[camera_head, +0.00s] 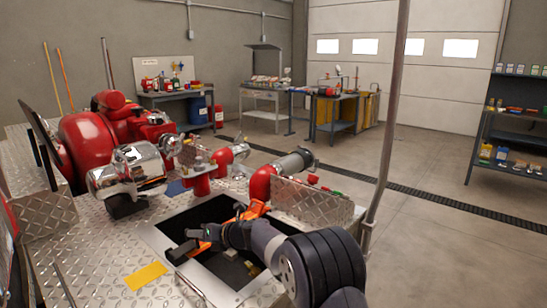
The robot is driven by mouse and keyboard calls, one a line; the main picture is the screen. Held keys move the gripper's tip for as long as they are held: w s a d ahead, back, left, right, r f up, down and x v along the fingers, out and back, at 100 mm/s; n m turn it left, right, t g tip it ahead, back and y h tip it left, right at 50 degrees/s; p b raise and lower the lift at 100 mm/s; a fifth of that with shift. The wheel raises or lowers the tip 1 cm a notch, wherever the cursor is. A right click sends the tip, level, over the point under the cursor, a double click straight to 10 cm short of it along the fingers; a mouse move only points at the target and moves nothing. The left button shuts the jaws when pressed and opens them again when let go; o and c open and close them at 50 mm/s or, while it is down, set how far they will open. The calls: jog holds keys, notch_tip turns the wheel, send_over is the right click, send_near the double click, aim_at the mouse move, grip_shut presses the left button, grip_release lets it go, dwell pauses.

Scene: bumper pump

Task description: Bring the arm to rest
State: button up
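My arm (325,268) reaches in from the lower right, bent, with its wrist over the open well in the metal deck. My gripper (192,240) is at the left end of the arm, above the well and pointing left. It is small and dark against the dark well, so I cannot tell whether its fingers are open or shut. I see nothing clearly held in it. An orange object (256,210) lies behind the wrist at the well's far side, partly hidden by the arm.
The well has a pale metal rim (160,243). A yellow plate (146,275) lies on the deck at left. Chrome and red pump fittings (128,172) and a red pipe elbow (262,184) stand around the well. A grey pole (387,130) rises at right. Workbenches stand farther back.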

aim_at(191, 246)
jog(key=x, duration=0.3)
jog(key=shift+a+f, duration=0.1)
jog(key=shift+w+a+b, duration=0.1)
jog(key=shift+a+b, duration=0.25)
jog(key=shift+b, duration=0.1)
jog(key=shift+s+a+r+n+t+h+b, duration=0.15)
jog(key=shift+s+r+n+t+h+b, duration=0.25)
jog(key=shift+r+n+b, duration=0.4)
